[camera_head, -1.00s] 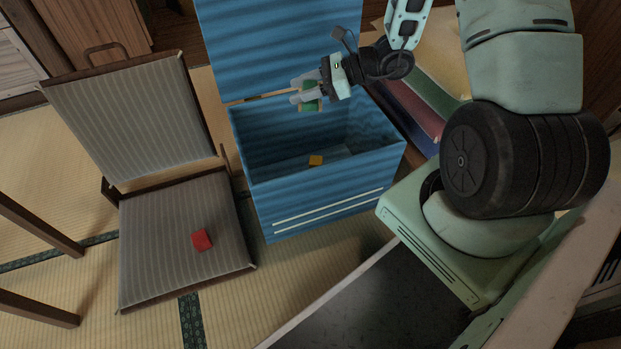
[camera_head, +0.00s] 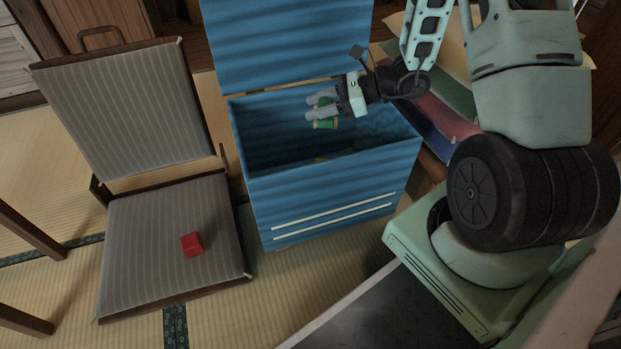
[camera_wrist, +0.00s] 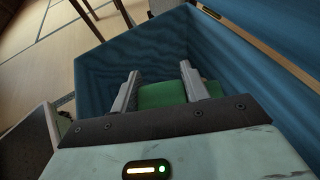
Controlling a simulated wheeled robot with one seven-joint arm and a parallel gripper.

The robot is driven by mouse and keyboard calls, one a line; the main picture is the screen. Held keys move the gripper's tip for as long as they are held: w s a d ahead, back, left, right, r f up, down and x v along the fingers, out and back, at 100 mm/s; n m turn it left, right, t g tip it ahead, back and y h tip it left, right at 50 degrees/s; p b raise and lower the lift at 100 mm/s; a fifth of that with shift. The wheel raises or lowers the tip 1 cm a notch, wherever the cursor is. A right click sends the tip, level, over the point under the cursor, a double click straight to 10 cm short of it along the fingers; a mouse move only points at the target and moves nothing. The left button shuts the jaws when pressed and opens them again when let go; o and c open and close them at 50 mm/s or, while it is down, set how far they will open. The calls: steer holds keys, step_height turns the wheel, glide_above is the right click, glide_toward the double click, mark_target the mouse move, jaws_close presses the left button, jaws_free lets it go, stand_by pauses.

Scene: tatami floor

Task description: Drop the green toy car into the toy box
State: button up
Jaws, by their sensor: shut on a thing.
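The green toy car (camera_head: 325,124) is between the fingers of my gripper (camera_head: 320,107). In the wrist view the green car (camera_wrist: 175,93) sits between both fingertips, and my gripper (camera_wrist: 158,90) is shut on it. Part of the car is hidden by the fingers. The blue toy box (camera_head: 330,205) stands open with its lid raised at the back. My gripper holds the car over the box opening, at about the height of the rim in the head view. The blue inner walls (camera_wrist: 120,60) surround the car in the wrist view.
A red block (camera_head: 192,244) lies on the striped floor chair (camera_head: 130,240) left of the box. Several coloured flat items (camera_head: 440,100) lie right of the box. Tatami shows in front.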

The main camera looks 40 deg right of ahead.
steer(key=shift+f, duration=0.2)
steer(key=o, duration=1.1)
steer(key=p+v, duration=0.8)
steer(key=v, duration=0.9)
steer(key=shift+s+d+p, duration=0.15)
steer(key=shift+s+p, duration=0.05)
steer(key=shift+p, duration=0.1)
steer(key=shift+r, duration=0.1)
